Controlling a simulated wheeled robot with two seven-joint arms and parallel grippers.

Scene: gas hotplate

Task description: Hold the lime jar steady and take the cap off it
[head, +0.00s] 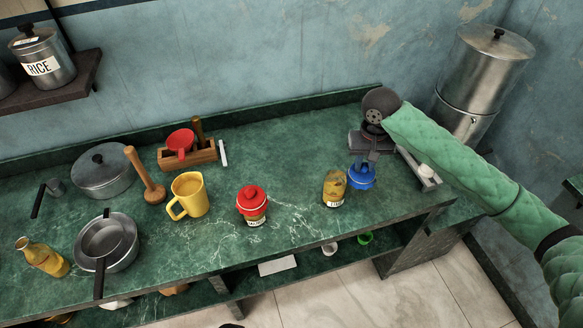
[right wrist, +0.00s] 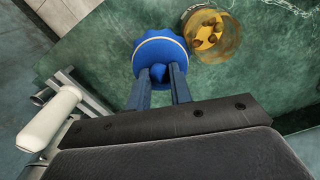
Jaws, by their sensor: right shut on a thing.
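The lime jar (head: 334,190) is a glass jar with a pale label and yellowish contents. It stands upright on the green counter, and its mouth is open in the right wrist view (right wrist: 210,35). The blue cap (head: 361,178) is off the jar, just to its right. My right gripper (head: 368,162) is shut on the cap by its knob; both fingers (right wrist: 158,78) grip it in the right wrist view. I cannot tell how far the cap is above the counter. My left gripper is not in view, and nothing holds the jar.
A red-capped jar (head: 252,207) and a yellow mug (head: 188,196) stand left of the lime jar. Pans, a pestle and a bottle (head: 42,257) are farther left. The green counter (head: 300,165) is clear behind the lime jar. A large metal container (head: 485,65) stands at the back right.

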